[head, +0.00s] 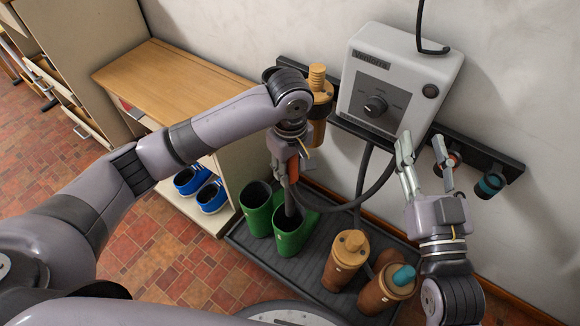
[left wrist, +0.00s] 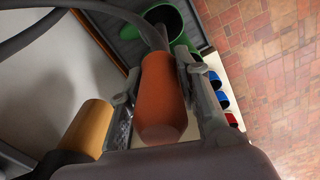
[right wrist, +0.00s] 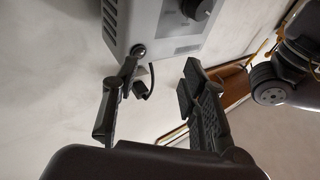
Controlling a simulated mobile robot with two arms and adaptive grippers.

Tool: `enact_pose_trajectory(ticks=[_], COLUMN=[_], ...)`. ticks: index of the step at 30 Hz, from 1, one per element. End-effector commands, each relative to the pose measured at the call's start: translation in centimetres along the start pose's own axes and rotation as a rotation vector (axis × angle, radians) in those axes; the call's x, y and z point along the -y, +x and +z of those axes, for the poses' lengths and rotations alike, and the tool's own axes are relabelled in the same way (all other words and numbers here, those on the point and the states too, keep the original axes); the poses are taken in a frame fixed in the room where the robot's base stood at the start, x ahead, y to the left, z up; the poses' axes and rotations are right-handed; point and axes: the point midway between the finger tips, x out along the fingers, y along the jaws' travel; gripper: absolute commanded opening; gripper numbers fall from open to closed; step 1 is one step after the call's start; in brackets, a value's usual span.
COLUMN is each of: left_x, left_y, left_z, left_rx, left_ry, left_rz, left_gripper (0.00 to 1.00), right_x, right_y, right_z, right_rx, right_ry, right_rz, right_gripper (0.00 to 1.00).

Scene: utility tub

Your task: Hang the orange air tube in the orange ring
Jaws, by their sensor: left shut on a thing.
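My left gripper (head: 291,158) is shut on the orange air tube (head: 294,172), just above the green boots. In the left wrist view the orange tube (left wrist: 163,100) sits between the two fingers, with a dark hose at its far end. The orange ring (head: 454,159) is on the dark wall rail, partly hidden behind my right gripper's fingers. My right gripper (head: 423,147) is open and empty in front of the rail, below the dryer box. Its spread fingers also show in the right wrist view (right wrist: 155,90).
A tan tube (head: 320,95) hangs at the rail's left end; a teal ring (head: 490,185) is at its right. The dryer box (head: 400,80) is on the wall. Green boots (head: 290,235) and brown boots (head: 345,262) stand on a tray (head: 275,268). A cabinet (head: 165,75) is left.

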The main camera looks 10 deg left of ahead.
Motion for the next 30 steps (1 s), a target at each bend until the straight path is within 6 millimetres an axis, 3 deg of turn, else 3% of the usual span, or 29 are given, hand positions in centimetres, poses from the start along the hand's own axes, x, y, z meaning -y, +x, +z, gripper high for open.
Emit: enact_pose_trajectory(ticks=[30], left_x=[0.0], left_y=[-0.1], left_z=[0.1], left_rx=[0.001], left_ry=[0.001], left_rz=[0.000], left_gripper=[0.00], right_x=[-0.9], right_y=[-1.7], right_z=[5.9], right_rx=[0.339], right_ry=[-0.008], right_rz=[0.020], right_gripper=[0.40])
